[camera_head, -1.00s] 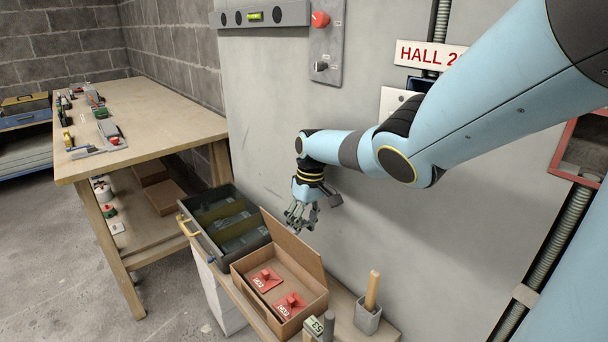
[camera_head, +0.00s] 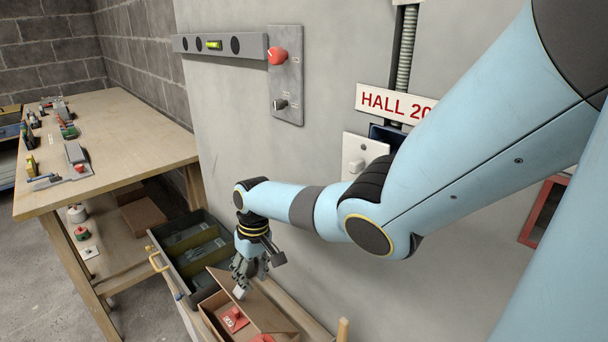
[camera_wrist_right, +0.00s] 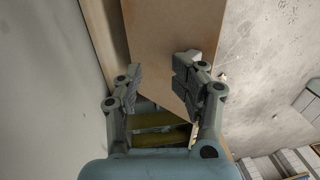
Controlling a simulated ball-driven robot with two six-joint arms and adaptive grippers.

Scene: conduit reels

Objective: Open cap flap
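The cardboard box (camera_head: 208,309) sits low in the head view, its near end cut off by the bottom edge. Red caps (camera_head: 233,320) lie inside. Its brown flap (camera_head: 270,312) is raised on the wall side; its exact tilt is hard to tell. My right gripper (camera_head: 246,282) points down at the flap's far end. In the right wrist view, the two fingers (camera_wrist_right: 158,72) are spread apart, with the brown panel of the flap (camera_wrist_right: 172,35) showing between and beyond them. Contact cannot be made out. My left gripper is not in view.
A dark divided bin (camera_head: 165,255) stands just beyond the box. A wooden workbench (camera_head: 110,165) stands at the left.

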